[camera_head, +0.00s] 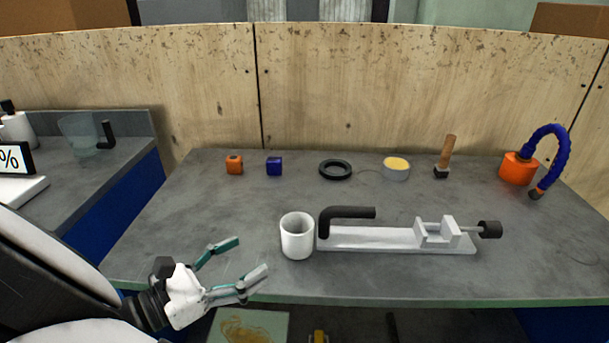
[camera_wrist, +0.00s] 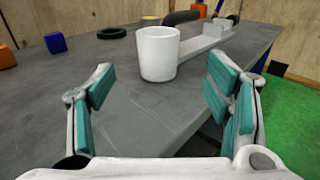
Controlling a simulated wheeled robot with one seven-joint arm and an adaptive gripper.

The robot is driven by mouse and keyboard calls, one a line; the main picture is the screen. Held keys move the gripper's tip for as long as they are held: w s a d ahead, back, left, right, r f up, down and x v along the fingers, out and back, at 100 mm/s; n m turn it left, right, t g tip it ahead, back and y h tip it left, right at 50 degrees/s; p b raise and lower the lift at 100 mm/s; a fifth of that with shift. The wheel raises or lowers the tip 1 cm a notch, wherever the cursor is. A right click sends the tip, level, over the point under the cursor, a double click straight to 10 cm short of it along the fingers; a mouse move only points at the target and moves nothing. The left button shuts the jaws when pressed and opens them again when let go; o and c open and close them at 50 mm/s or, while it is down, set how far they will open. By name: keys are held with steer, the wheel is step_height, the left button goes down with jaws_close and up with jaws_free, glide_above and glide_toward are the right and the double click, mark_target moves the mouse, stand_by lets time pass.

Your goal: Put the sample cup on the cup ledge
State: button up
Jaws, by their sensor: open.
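A white open-topped cup (camera_head: 297,237), which looks like the sample cup, stands upright on the grey table just left of a long pale fixture. It also shows ahead of my gripper in the wrist view (camera_wrist: 158,54). My gripper (camera_head: 240,260) is open and empty at the table's front left, to the left of the cup. In the wrist view the cup lies beyond the gap between the teal-padded fingers (camera_wrist: 159,88), and neither finger touches it. I cannot tell which part is the cup ledge.
The pale fixture (camera_head: 375,239) has a black bent bar (camera_head: 346,213) and a small vise (camera_head: 440,232). Orange (camera_head: 234,165) and blue (camera_head: 274,166) cubes, a black ring (camera_head: 335,169), a yellow-topped tin (camera_head: 396,168), a brush (camera_head: 446,157) and an orange-based hose (camera_head: 518,169) stand behind.

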steer(key=shift+a+f, duration=0.25)
glide_toward(308, 222)
steer(key=shift+b+x, duration=0.45)
steer(key=shift+x, duration=0.35)
steer(key=shift+b+x, duration=0.5)
steer(key=shift+x, duration=2.25)
steer(key=shift+f, duration=0.1)
steer(key=shift+c, duration=0.3)
steer(key=c, duration=1.3)
